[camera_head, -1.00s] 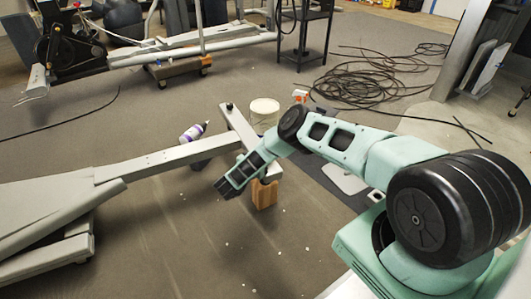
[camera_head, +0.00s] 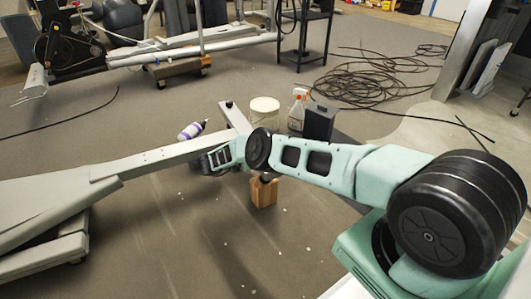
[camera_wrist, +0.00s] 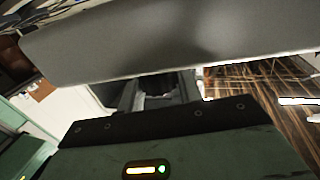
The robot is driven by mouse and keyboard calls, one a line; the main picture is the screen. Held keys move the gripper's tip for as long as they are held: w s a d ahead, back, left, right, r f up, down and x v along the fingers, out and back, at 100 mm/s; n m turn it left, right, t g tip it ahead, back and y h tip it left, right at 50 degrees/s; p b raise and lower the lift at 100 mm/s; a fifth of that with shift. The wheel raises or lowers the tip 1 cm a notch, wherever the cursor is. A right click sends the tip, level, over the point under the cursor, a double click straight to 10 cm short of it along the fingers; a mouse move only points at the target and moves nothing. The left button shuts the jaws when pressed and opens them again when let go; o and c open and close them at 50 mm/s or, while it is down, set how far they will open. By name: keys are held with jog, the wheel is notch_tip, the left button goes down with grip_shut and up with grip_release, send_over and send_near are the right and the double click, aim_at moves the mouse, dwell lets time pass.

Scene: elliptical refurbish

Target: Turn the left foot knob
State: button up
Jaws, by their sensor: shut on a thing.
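The grey machine's long beam (camera_head: 165,157) runs to a crossbar (camera_head: 235,116) with a small dark knob (camera_head: 229,104) at its far end. Another dark knob-like part (camera_head: 268,177) shows at the near end, above a wooden block. My gripper (camera_head: 207,162) is low against the near side of the beam, left of the crossbar, apart from both end parts. In the wrist view, my gripper's dark fingers (camera_wrist: 155,92) reach under the grey beam (camera_wrist: 170,45). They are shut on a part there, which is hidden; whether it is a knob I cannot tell.
The wooden block (camera_head: 264,192) stands under the crossbar's near end. A white-purple bottle (camera_head: 192,130) lies behind the beam. A white bucket (camera_head: 264,108), spray bottle (camera_head: 298,108) and dark box (camera_head: 319,123) stand behind my arm. Floor in front is open.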

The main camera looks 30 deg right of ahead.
jog(key=shift+d, duration=0.1)
dwell(0.3)
jog(key=o, duration=1)
jog(key=v, duration=0.1)
jog(key=b+v, duration=0.1)
jog(key=v, duration=0.1)
jog(key=shift+w+a+f, duration=0.1)
jog(key=shift+a+f, duration=0.1)
jog(key=shift+a, duration=0.05)
jog(key=b+v, duration=1.4)
jog(key=b, duration=0.7)
jog(key=shift+r, duration=0.15)
